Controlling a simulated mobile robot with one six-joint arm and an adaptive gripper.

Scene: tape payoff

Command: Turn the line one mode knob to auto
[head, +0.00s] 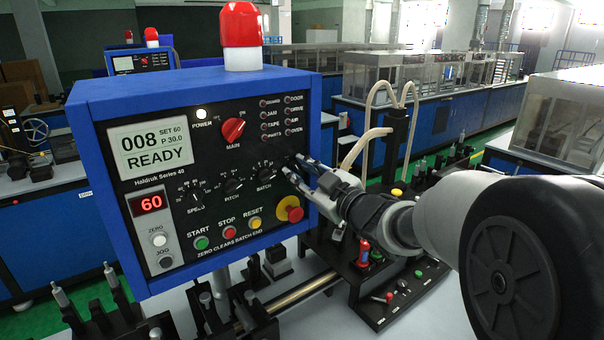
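The blue control box (205,80) with a black front panel stands at the left in the head view. Its display reads 008 and READY. My gripper (291,165) comes in from the right, with its fingertips at the panel's right edge, just right of the black batch knob (267,174). The fingertips are a little apart. Whether a knob sits between them, and whether they touch it, I cannot tell. No label reading mode or auto can be read; the panel area behind the fingers is hidden.
A red main knob (233,130) is above. A red and yellow stop button (290,209) sits just below my fingers. A black fixture with a post (397,140) and pale hoses stands behind my gripper. A small switch box (400,297) lies below.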

